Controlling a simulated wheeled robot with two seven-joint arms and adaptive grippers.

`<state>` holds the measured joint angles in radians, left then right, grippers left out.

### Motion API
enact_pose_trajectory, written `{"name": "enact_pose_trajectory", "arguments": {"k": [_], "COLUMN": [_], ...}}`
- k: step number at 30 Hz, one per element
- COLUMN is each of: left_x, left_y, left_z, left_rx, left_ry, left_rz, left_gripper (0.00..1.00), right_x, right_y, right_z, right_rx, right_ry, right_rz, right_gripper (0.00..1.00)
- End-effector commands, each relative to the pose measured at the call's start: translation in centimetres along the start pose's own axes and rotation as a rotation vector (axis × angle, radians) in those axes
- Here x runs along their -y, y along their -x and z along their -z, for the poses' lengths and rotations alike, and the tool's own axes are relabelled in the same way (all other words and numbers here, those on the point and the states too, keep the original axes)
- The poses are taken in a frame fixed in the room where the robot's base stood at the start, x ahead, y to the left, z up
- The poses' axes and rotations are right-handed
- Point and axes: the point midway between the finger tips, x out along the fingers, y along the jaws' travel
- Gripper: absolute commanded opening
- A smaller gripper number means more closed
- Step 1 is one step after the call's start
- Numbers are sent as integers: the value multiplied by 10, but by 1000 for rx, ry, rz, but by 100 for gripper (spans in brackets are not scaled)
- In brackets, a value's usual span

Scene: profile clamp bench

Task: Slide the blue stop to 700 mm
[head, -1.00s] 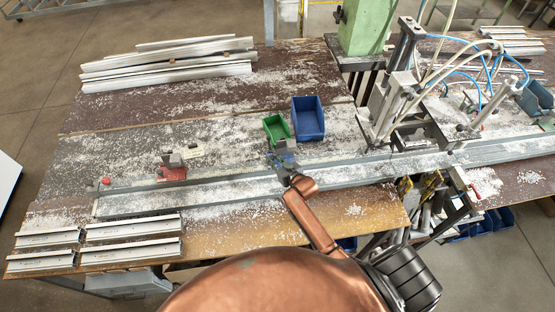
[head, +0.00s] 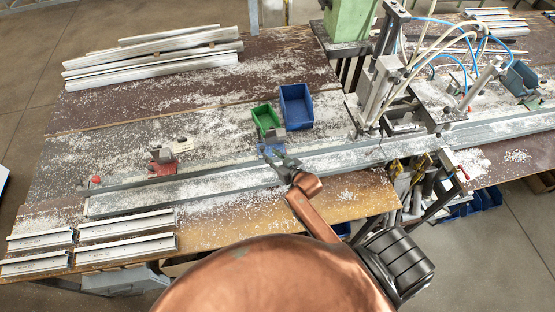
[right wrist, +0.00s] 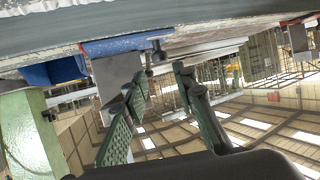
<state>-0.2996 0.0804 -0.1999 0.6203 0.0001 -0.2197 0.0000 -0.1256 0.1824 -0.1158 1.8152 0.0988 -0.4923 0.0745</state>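The blue stop (head: 270,149) sits on the long metal rail (head: 220,181), just in front of the green bin. In the right wrist view its blue base (right wrist: 120,44) and grey plate (right wrist: 112,72) show, with a small dark knob (right wrist: 158,50) beside them. My right gripper (head: 284,163) is at the front side of the blue stop, partly covering it in the head view. In the right wrist view its two green-padded fingers (right wrist: 161,76) stand apart with nothing between them. Any scale marks are too small to read. My left gripper is not in view.
A green bin (head: 265,119) and a blue bin (head: 296,107) stand behind the blue stop. Metal profiles (head: 150,58) lie at the back left; short ones (head: 125,224) lie front left. A clamp machine (head: 385,85) stands right.

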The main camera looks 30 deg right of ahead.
Motion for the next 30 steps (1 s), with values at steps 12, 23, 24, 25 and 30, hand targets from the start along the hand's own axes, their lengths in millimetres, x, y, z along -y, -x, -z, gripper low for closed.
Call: {"name": "enact_pose_trajectory", "arguments": {"k": [12,23,24,25,30], "left_x": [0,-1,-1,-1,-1], "left_y": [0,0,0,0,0], "left_z": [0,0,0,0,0], "left_rx": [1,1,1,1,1], "left_ry": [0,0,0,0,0], "left_rz": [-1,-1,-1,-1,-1], "left_gripper": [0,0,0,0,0], "right_x": [0,0,0,0,0], "right_y": [51,51,51,51,51], "right_z": [0,0,0,0,0], "right_rx": [0,0,0,0,0], "right_ry": [0,0,0,0,0], "right_rz": [-1,0,0,0,0], "right_gripper": [26,26,26,26,26]}}
